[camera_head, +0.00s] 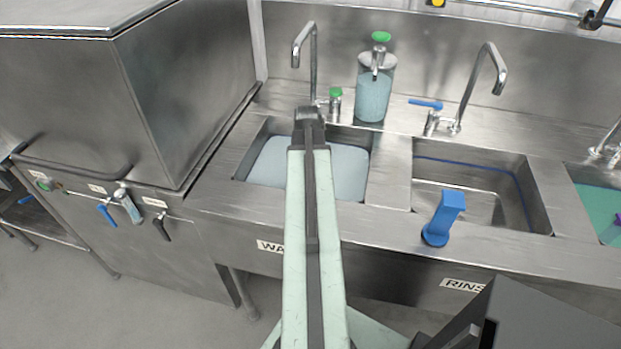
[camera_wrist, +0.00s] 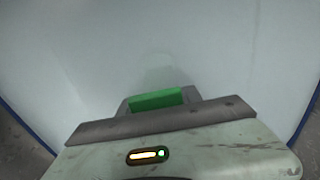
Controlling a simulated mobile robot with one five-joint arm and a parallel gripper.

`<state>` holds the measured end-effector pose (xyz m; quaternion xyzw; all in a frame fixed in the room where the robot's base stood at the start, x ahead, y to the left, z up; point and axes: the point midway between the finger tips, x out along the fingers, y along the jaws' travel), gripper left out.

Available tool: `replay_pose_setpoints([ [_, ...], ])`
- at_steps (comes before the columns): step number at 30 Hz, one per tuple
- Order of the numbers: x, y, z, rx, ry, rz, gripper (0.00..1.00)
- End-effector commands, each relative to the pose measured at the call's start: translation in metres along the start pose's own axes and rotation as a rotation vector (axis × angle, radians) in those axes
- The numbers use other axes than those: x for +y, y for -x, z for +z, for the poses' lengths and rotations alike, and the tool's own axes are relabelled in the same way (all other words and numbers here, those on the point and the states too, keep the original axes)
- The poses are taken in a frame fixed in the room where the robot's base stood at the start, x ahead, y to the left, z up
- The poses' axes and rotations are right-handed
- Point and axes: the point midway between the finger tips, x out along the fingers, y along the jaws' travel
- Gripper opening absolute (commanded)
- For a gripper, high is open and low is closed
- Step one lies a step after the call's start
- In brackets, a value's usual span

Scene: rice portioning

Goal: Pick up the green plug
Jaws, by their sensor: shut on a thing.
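The green plug (camera_wrist: 155,99) shows in the wrist view as a bright green block held at the jaws of my gripper (camera_wrist: 158,104). My gripper is shut on it. Only its green top part shows; the rest is hidden by the jaws. Below it, the wrist view shows the pale, cloudy blue water of a basin. In the head view my arm reaches over the left basin (camera_head: 381,143), which holds pale blue water. The plug cannot be made out there, as my arm hides that part.
A blue upright piece with a round base (camera_head: 443,219) stands on the counter's front edge. The rinse basin (camera_head: 470,183) looks empty. A soap dispenser (camera_head: 373,97), a green-topped knob (camera_head: 335,97) and taps (camera_head: 478,85) stand behind the basins. A large steel machine (camera_head: 190,85) is at left.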

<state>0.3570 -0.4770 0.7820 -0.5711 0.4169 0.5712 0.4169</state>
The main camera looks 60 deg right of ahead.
Motion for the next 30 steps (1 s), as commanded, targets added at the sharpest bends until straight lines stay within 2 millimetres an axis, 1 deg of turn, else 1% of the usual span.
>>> replay_pose_setpoints([
  [6,0.000,0.016,0.000,0.000,-0.001,0.000,0.00],
  [8,0.001,0.012,0.009,0.000,0.000,0.000,0.00],
  [11,0.001,0.011,0.026,0.000,0.001,0.000,0.00],
  [14,0.002,0.011,0.046,0.000,0.000,0.000,0.00],
  [15,0.001,0.027,0.042,0.000,-0.002,0.000,0.00],
  [20,0.001,0.067,0.040,0.000,-0.002,0.000,0.00],
  [24,0.001,0.107,0.040,0.000,-0.002,0.000,0.00],
  [27,0.001,0.131,0.040,0.000,-0.002,0.000,0.00],
  [30,0.001,0.146,0.040,0.000,-0.002,0.000,0.00],
])
